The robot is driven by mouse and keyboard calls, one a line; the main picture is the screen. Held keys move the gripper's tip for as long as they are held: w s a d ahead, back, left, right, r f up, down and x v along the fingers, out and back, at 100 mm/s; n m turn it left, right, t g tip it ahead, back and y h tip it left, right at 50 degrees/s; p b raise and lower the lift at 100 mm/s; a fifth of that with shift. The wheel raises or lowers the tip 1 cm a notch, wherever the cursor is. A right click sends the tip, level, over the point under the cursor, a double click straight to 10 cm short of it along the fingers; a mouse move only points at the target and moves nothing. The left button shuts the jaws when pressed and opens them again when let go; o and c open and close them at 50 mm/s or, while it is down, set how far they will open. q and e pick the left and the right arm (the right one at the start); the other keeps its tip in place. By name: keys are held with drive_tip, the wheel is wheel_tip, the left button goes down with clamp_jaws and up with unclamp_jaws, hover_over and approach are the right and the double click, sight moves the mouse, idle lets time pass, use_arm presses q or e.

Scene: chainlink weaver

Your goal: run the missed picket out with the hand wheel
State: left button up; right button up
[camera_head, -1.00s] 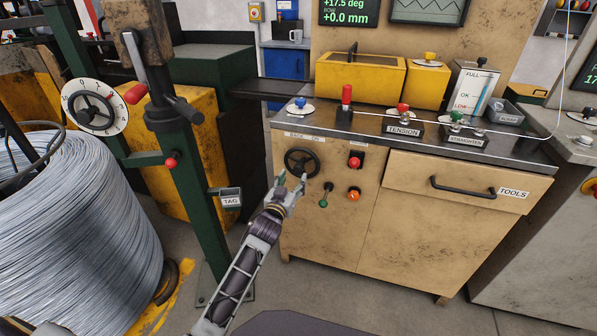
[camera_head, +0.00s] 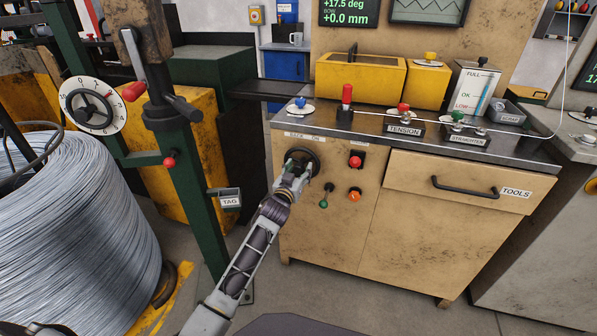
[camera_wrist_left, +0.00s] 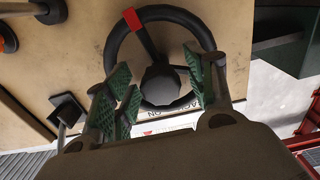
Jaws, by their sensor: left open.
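The black hand wheel (camera_head: 316,157) is on the cabinet front under a label reading "BACK" and "ON". In the left wrist view the wheel (camera_wrist_left: 160,84) shows a round hub, spokes and a red mark on its rim. My left gripper (camera_head: 299,169) is in front of the wheel and hides part of it in the head view. In the left wrist view my left gripper (camera_wrist_left: 157,74) is open, with green pads on either side of the hub. I cannot tell whether the pads touch the wheel. My right gripper is not in view. I cannot make out a picket.
A red button (camera_head: 355,160), an orange knob (camera_head: 354,194) and a green-tipped lever (camera_head: 324,202) sit right of the wheel. A numbered white dial (camera_head: 93,106) and a wire coil (camera_head: 80,220) stand left. A screen (camera_head: 348,12) reads +17.5 deg.

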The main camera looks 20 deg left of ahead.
use_arm(q)
drive_tip(key=shift+c, duration=0.2)
clamp_jaws()
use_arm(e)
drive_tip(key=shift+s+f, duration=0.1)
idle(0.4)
use_arm(q)
drive_tip(key=shift+n+p, duration=0.3)
